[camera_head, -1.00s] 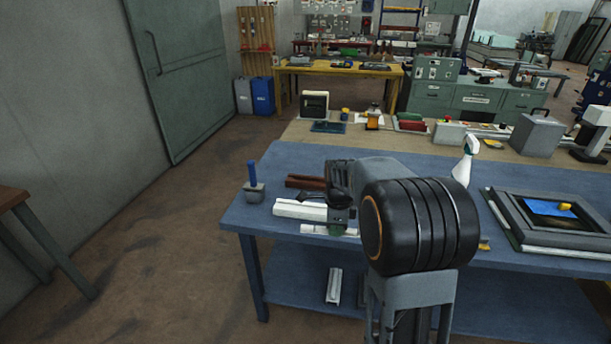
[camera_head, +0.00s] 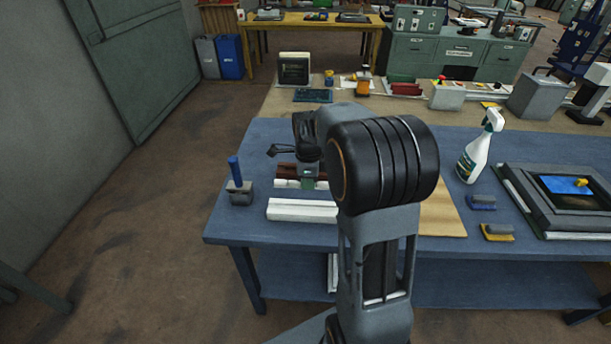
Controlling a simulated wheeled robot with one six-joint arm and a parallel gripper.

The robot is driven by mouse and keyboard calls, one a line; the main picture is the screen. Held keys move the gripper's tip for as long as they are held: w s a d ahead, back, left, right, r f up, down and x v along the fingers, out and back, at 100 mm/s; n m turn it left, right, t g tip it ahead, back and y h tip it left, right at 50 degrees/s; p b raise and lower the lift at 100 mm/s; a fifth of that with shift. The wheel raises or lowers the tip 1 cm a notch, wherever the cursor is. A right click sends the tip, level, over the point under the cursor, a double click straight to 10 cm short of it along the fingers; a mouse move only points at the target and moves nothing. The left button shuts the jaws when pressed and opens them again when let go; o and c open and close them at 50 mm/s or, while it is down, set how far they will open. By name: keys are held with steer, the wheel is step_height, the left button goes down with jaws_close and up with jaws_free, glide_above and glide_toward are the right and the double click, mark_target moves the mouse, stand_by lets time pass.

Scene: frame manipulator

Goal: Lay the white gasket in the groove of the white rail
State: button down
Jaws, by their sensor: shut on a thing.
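The white rail (camera_head: 302,210) lies on the blue bench, near its front left, running left to right. My gripper (camera_head: 308,183) is just behind the rail and points down. It is shut on a white strip, which I take as the white gasket (camera_head: 286,184). The strip runs roughly parallel to the rail and shows on both sides of the jaws. It appears apart from the rail. Its height above the bench is hard to tell. The groove is too small to make out, and my arm hides part of the area to the right.
Brown bars (camera_head: 286,170) lie just behind the strip. A grey block with a blue handle (camera_head: 239,190) stands left of the rail. A tan board (camera_head: 441,215), a spray bottle (camera_head: 478,148) and a grey frame (camera_head: 540,190) are to the right.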

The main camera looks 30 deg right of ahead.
mark_target(309, 209)
steer(key=shift+s+d+f+b, duration=0.1)
steer(key=shift+d+f+b, duration=0.05)
steer(key=shift+f+b, duration=3.1)
steer(key=shift+f, duration=1.2)
steer(key=c, duration=1)
jaws_free()
step_height(309, 209, up, 14)
steer(key=shift+f+p, duration=0.1)
steer(key=shift+p, duration=0.3)
